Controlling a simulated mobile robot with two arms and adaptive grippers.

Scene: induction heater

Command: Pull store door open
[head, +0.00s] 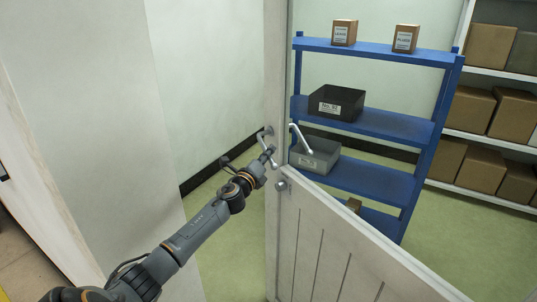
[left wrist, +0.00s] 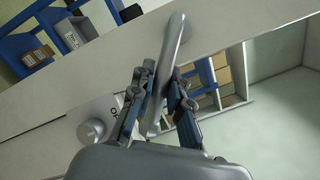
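The store door (head: 325,240) is pale, with a grooved lower panel and an opening or window above it. It has a silver lever handle (left wrist: 177,45), which in the left wrist view runs down between my left gripper's fingers. My left gripper (head: 268,153) is at the handle beside the door's latch-side edge. Its fingers (left wrist: 163,85) are drawn in close on both sides of the lever and appear shut on it. Another lever (head: 301,138) and a round knob (head: 282,186) show on the door in the head view. My right gripper is not in view.
A blue shelf rack (head: 375,122) with a black bin (head: 337,103), a grey bin (head: 316,156) and small boxes stands beyond the door. White shelves (head: 485,138) with brown cartons stand at the right. A pale wall (head: 80,110) is at the left. Green floor shows around the door.

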